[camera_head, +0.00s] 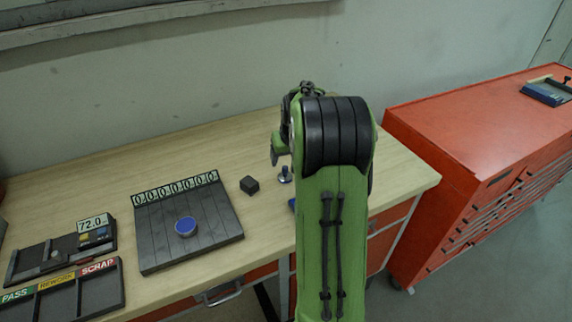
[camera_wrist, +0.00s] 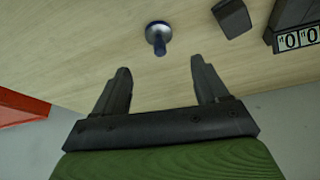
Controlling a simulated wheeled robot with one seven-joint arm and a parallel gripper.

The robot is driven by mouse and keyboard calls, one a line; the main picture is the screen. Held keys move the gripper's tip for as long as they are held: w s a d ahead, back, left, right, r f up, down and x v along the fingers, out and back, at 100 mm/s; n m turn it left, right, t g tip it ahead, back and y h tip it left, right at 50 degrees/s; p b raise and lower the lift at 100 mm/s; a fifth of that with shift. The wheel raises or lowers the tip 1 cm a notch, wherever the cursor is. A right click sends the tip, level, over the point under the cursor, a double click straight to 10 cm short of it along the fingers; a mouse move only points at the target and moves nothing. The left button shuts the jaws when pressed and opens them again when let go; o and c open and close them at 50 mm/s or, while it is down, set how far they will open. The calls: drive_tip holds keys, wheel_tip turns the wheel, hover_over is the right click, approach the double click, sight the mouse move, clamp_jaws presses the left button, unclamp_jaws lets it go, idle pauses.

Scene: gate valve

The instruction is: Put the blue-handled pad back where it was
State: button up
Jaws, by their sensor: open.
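A small pad (camera_wrist: 158,32) with a round silvery base and a dark blue handle stands on the wooden bench, just beyond my fingertips in the wrist view. It also shows in the head view (camera_head: 285,175), close to the left of my arm. My gripper (camera_wrist: 160,66) is open and empty, its two dark fingers apart, with the pad ahead of the gap and not touching them. In the head view my arm hides most of the gripper.
A dark block (camera_head: 249,185) sits between board and pad. A tray (camera_head: 105,293) labelled PASS, REWORK, SCRAP and a display reading 72.0 (camera_head: 92,224) are at the left. A blue thing (camera_head: 292,203) is partly hidden by my arm. An orange cabinet (camera_head: 480,130) stands at the right.

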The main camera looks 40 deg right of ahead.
drive_tip(key=s+a+r+n, duration=0.1)
drive_tip(key=s+a+r, duration=0.25)
drive_tip(key=a, duration=0.25)
drive_tip(key=s+a+r+n+t, duration=0.1)
drive_tip(key=s+a+r, duration=0.1)
drive_tip(key=a+r, duration=0.3)
drive_tip(key=s+a+r+n, duration=0.1)
drive_tip(key=s+a+r, duration=0.1)
drive_tip(key=a, duration=0.6)
drive_tip(key=s+a+n+y, duration=0.1)
drive_tip(key=s+a, duration=0.3)
drive_tip(key=s, duration=0.3)
drive_tip(key=s+a+f+n+y, duration=0.1)
drive_tip(key=s+a, duration=0.4)
drive_tip(key=s, duration=0.3)
drive_tip(key=shift+s+a+f+t, duration=0.2)
drive_tip(key=shift+a+f+t, duration=0.1)
